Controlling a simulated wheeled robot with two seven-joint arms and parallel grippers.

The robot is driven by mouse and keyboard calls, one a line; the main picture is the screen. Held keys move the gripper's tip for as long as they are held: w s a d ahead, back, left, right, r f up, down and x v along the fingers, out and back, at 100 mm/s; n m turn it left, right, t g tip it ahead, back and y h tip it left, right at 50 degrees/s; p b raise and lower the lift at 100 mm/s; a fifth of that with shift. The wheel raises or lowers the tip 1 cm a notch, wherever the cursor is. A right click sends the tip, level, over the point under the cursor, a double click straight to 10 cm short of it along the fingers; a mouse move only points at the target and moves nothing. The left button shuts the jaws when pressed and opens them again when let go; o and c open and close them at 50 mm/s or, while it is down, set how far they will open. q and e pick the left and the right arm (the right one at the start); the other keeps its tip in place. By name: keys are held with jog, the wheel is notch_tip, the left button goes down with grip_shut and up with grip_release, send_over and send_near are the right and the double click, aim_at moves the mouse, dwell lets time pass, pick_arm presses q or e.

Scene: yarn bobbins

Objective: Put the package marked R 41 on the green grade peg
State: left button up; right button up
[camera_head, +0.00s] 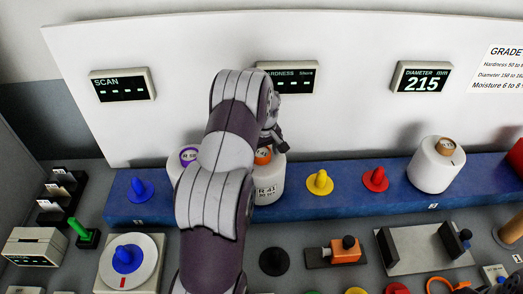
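A white package (269,186) with an orange core stands on the blue shelf; its small front label seems to read R 41. My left arm reaches up over the shelf and partly hides it. My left gripper (273,139) is at the top of this package, by the orange core; its fingers are small and partly hidden, so I cannot tell whether they grip. A second white package with a purple core (189,155) stands to the left, mostly behind my arm. A green peg top (313,291) just shows at the bottom edge. My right gripper is not in view.
The blue shelf (225,209) also carries blue (139,190), yellow (319,183) and red (375,180) pegs and a white package with a brown core (437,165). A turntable (146,266), an orange device (345,251) and a grey fixture (420,248) stand in front. The diameter display (421,77) reads 215.

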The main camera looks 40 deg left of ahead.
pick_arm(q)
jog(key=shift+w+r, duration=0.1)
jog(key=shift+r, duration=0.25)
jog(key=r+b, duration=0.1)
jog(key=r, duration=0.1)
jog(key=r+b, duration=0.1)
jog(key=r, duration=0.1)
jog(key=r+b, duration=0.1)
jog(key=r, duration=0.1)
jog(key=shift+d+r, duration=0.15)
jog(key=shift+d, duration=0.15)
jog(key=r+p, duration=0.1)
jog(key=r, duration=0.1)
jog(key=r+p, duration=0.1)
jog(key=r, duration=0.1)
jog(key=r+p, duration=0.1)
jog(key=r, duration=0.1)
jog(key=shift+s+d, duration=0.3)
jog(key=shift+s, duration=0.1)
jog(key=shift+f, duration=0.1)
